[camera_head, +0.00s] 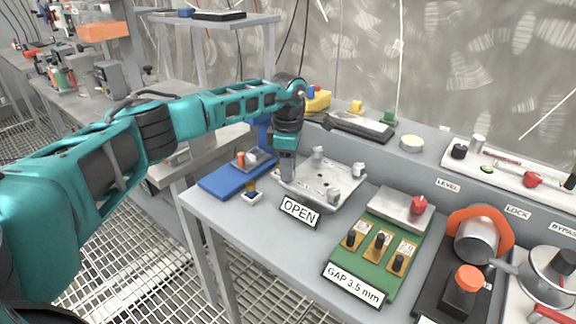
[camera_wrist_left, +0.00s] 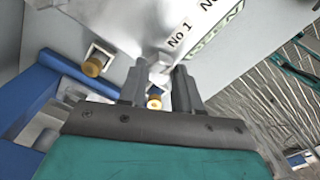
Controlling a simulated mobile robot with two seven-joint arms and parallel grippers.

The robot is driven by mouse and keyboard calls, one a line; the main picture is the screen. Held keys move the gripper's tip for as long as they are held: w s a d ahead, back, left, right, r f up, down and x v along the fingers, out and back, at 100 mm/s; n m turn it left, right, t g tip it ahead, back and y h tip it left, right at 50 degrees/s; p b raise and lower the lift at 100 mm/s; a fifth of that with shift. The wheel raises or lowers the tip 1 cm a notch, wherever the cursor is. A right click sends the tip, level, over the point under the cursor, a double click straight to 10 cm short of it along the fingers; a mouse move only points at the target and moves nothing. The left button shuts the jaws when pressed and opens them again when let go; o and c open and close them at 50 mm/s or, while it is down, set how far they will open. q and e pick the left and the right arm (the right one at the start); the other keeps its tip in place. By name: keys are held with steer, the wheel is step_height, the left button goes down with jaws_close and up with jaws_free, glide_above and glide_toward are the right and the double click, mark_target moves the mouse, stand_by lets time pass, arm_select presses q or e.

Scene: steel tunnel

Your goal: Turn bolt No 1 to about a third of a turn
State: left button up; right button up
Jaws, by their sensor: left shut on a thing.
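A pale grey metal plate (camera_head: 325,195) with several upright grey bolts lies on the bench behind the sign "OPEN" (camera_head: 300,211). My left gripper (camera_head: 287,178) points down at the plate's left corner, its fingers shut on bolt No 1. In the head view the gripper hides that bolt. In the left wrist view the label "No 1" (camera_wrist_left: 178,35) lies just beyond the fingertips of my left gripper (camera_wrist_left: 162,78). A pale grey part of bolt No 1 (camera_wrist_left: 161,65) shows between the fingers; its turn angle cannot be read. My right gripper is out of view.
A blue tray (camera_head: 222,184) and a small white block (camera_head: 252,196) stand left of the plate. A green gap board (camera_head: 388,278) lies to the right, with an orange-ringed valve (camera_head: 477,240) beyond it. A raised shelf runs behind.

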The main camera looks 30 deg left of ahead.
arm_select(q)
steer(key=shift+w+m, duration=0.1)
steer(key=shift+m, duration=1.5)
steer(key=o, duration=1.1)
steer(key=shift+c, duration=0.2)
steer(key=shift+r, duration=0.15)
step_height(320, 180, up, 13)
steer(key=shift+f, duration=0.2)
